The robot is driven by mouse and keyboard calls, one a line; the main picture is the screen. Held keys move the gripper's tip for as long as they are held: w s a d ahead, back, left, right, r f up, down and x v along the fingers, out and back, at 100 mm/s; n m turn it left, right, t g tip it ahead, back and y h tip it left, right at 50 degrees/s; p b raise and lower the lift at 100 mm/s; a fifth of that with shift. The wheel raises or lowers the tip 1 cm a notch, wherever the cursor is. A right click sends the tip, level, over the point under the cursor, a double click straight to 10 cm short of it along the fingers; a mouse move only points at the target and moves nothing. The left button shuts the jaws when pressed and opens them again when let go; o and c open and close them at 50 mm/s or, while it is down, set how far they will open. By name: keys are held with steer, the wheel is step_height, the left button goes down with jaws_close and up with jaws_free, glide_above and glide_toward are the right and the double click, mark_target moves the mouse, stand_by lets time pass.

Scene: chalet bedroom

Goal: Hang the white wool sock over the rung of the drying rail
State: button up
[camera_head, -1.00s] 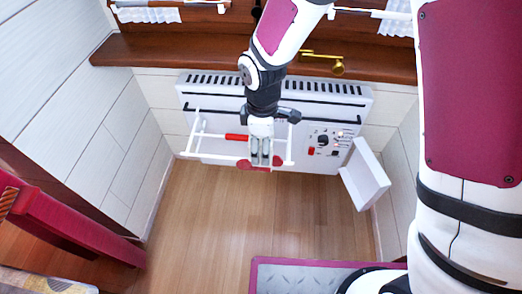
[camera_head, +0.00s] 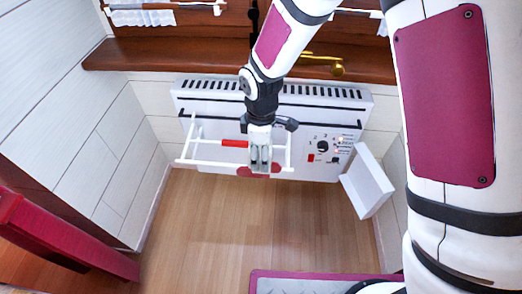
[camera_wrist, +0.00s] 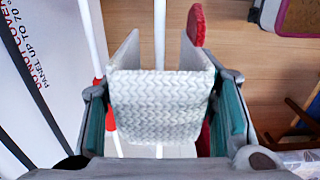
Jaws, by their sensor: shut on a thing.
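The white wool sock (camera_wrist: 160,105), with a chevron knit, lies across the space between my gripper's fingers in the wrist view. My gripper (camera_head: 260,162) is shut on it; the two grey fingers (camera_wrist: 160,60) show on either side of the cloth. The white drying rail (camera_head: 208,163) stands out from the heater. In the wrist view, a white rung (camera_wrist: 160,25) runs lengthwise behind the sock and shows again below it. I cannot tell whether the sock touches the rung. In the head view, my gripper is over the rail's front, and the sock is hard to make out.
The white panel heater (camera_head: 325,105) with knobs stands behind the rail. A red item (camera_head: 258,171) is beside the gripper at the rail's front, and a red band (camera_head: 234,143) is on the rear rung. A white box-like flap (camera_head: 368,182) stands at right.

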step_height(320, 180, down, 9)
steer(key=b, duration=0.5)
steer(key=shift+r+b, duration=0.2)
steer(key=shift+b, duration=0.1)
stand_by(0.6)
steer(key=o, duration=1.2)
steer(key=shift+r, duration=0.1)
